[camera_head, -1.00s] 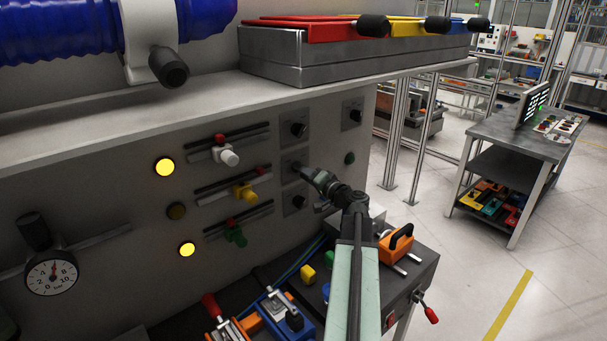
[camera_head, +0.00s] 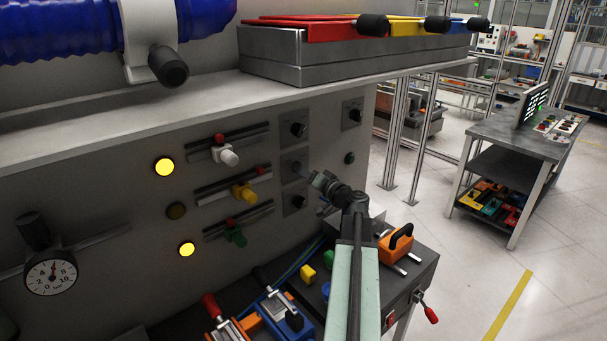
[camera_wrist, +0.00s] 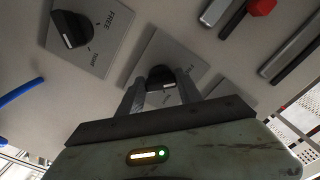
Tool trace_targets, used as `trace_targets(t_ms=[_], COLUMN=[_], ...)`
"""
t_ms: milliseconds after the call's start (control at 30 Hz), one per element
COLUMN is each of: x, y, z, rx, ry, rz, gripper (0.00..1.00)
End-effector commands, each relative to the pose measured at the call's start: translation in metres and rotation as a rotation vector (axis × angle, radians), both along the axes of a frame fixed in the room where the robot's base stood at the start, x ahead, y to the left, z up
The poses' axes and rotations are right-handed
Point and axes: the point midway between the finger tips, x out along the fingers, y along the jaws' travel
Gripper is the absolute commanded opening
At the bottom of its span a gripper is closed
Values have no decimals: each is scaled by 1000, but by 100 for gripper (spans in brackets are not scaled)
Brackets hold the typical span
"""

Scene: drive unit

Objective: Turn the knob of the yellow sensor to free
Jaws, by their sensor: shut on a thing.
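The yellow sensor (camera_head: 243,192) sits on a rail in the panel, between a white sensor (camera_head: 228,156) above and a green one (camera_head: 236,237) below. The middle dark knob of the left knob column is level with it, mostly hidden by my gripper (camera_head: 305,173) in the head view. In the wrist view this black knob (camera_wrist: 161,77) is on a grey plate (camera_wrist: 178,50), between the two fingertips of my gripper (camera_wrist: 158,92). My gripper is shut on it. The plate's lettering is partly covered, and the knob's exact pointing is hard to read.
Other knobs stand close above (camera_head: 298,129) and below (camera_head: 297,201). The nearby knob in the wrist view (camera_wrist: 72,30) has a plate marked FREE.

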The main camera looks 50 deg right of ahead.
Motion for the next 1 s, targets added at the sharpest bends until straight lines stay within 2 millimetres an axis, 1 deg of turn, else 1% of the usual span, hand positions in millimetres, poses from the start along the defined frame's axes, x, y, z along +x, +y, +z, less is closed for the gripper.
trace_targets(t_ms=[33,67,100,367,467,567,700,800,900,1000], x=[0,0,-1,0,-5,-21,-51,-66,-76,-79], y=[1,1,1,0,1,4,7,9,9,9], z=[-2,-2,-2,-1,-1,-1,-1,-1,-1,-1], rx=[-4,-4,-4,-2,-1,-1,-2,-2,-2,-2], ry=[6,6,4,2,2,2,2,2,2,3], rz=[2,2,2,1,0,-1,-2,-1,-1,1], gripper=[45,53,64,64,64,64,64,64,64,64])
